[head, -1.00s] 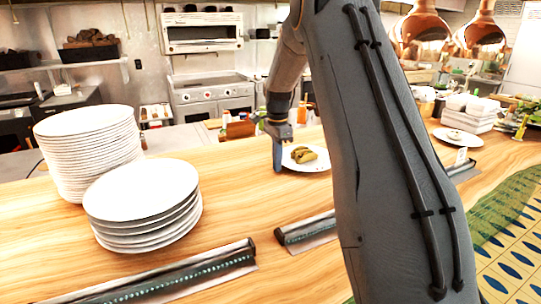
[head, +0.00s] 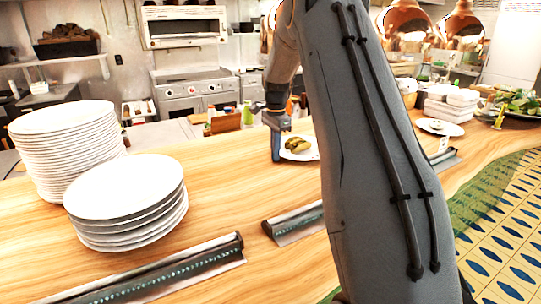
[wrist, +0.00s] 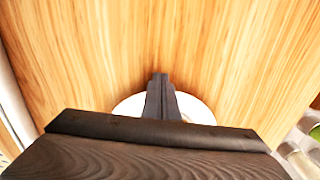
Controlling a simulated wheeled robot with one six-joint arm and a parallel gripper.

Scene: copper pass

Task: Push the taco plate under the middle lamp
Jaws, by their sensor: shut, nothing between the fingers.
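The taco plate (head: 311,153) is a white plate with green-brown tacos (head: 298,145) on it, on the wooden counter. My arm hides part of the view to its right. My gripper (head: 276,158) is shut and empty, pointing down at the plate's left edge; I cannot tell whether it touches. In the wrist view the shut fingers (wrist: 160,78) stand over the white plate (wrist: 128,106), whose rim shows on both sides. Two copper lamps, one (head: 404,30) and another (head: 461,27), hang at the upper right; my arm may hide another, so I cannot tell which is the middle one.
A tall plate stack (head: 65,145) and a lower one (head: 125,195) stand on the left of the counter (head: 40,240). Metal rails, one left (head: 160,275) and one right (head: 295,225), lie along the front. Another small plate (head: 440,127) and white containers (head: 450,104) are farther right.

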